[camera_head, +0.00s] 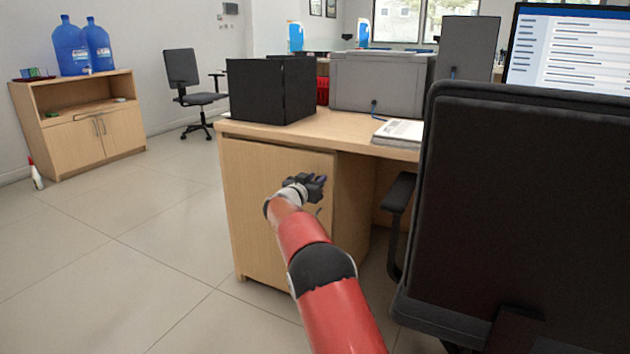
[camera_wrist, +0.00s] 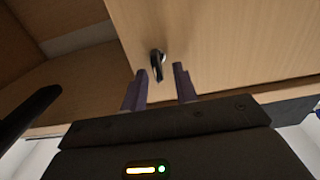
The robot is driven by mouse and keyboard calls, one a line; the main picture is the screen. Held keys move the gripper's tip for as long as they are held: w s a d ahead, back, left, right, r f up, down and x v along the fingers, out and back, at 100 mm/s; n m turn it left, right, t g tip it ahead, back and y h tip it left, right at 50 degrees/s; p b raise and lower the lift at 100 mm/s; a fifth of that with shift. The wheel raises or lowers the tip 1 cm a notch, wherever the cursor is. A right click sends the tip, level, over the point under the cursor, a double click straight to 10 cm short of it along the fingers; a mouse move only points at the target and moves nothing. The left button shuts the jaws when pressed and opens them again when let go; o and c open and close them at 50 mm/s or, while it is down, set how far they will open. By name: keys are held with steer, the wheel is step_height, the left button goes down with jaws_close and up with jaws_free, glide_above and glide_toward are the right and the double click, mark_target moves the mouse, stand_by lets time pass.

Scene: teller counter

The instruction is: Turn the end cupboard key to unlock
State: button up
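The end cupboard (camera_head: 265,200) is the wooden cabinet under the near end of the counter, its door closed or nearly so. In the wrist view its door (camera_wrist: 215,45) fills the upper middle. The key (camera_wrist: 157,64), dark with a shiny round lock behind it, sticks out of the door. My gripper (camera_head: 318,183) is in front of the door's upper right part in the head view. In the wrist view my gripper (camera_wrist: 160,72) has its two fingers apart, one on each side of the key, with gaps showing. The key is hidden behind my gripper in the head view.
A black office chair (camera_head: 530,210) stands close on the right, its armrest (camera_head: 398,192) near the counter opening. On the counter (camera_head: 340,128) are a black box (camera_head: 270,90), a printer (camera_head: 380,82) and papers (camera_head: 398,132).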

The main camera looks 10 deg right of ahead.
jaws_close()
steer(key=shift+s+d+f+m+b, duration=0.2)
steer(key=shift+m+b, duration=0.85)
steer(key=shift+m, duration=1.95)
steer(key=shift+s+d+f+m+b, duration=0.2)
steer(key=shift+m+b, duration=0.8)
steer(key=shift+m, duration=2)
steer(key=shift+s+d+f+m+b, duration=0.2)
steer(key=shift+m+b, duration=0.85)
steer(key=shift+m, duration=1.95)
steer(key=shift+w+f, duration=0.1)
steer(key=shift+w, duration=0.05)
jaws_free()
